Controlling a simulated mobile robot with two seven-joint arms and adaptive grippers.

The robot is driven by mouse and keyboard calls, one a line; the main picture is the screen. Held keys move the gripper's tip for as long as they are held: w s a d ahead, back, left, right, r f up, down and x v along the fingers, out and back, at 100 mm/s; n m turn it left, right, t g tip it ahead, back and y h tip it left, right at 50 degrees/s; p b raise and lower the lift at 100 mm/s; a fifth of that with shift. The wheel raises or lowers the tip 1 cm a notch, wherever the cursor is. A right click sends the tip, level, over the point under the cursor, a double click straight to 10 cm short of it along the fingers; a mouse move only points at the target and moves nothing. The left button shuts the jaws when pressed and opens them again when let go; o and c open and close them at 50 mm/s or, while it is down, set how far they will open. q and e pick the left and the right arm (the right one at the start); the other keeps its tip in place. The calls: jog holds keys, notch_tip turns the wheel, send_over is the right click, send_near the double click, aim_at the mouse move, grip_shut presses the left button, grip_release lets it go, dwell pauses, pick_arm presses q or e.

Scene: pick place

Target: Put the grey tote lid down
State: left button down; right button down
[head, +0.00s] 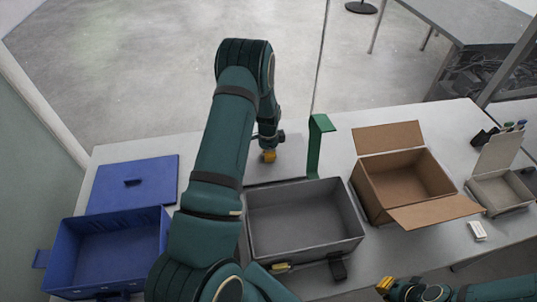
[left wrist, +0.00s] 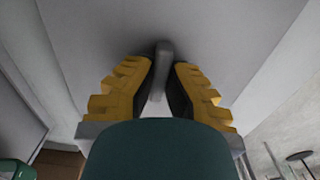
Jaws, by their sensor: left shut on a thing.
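The grey tote lid (head: 292,163) shows as a pale grey panel behind the open grey tote (head: 292,200), partly hidden by my left arm. In the left wrist view the lid (left wrist: 215,35) fills most of the background. Its upright grey handle (left wrist: 164,55) is between the yellow fingers of my left gripper (left wrist: 160,85), which is shut on it. In the head view my left gripper (head: 268,156) points down over the lid. I cannot tell whether the lid touches the table. My right gripper (head: 386,284) is low at the front, away from the lid; its jaw opening is unclear.
A green stand (head: 316,145) rises close to the lid's right. An open cardboard box (head: 375,190) stands right of the tote. A blue tote (head: 75,245) and its flat blue lid (head: 150,170) are at left. A small open box (head: 500,198) is at far right.

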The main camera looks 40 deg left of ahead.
pick_arm(q)
jog(key=shift+f, duration=0.15)
jog(key=c, duration=1.1)
grip_release()
jog(key=shift+c, duration=0.2)
jog(key=shift+r, duration=0.55)
notch_tip(320, 180, up, 11)
jog(key=p, duration=0.1)
jog(key=shift+r, duration=0.1)
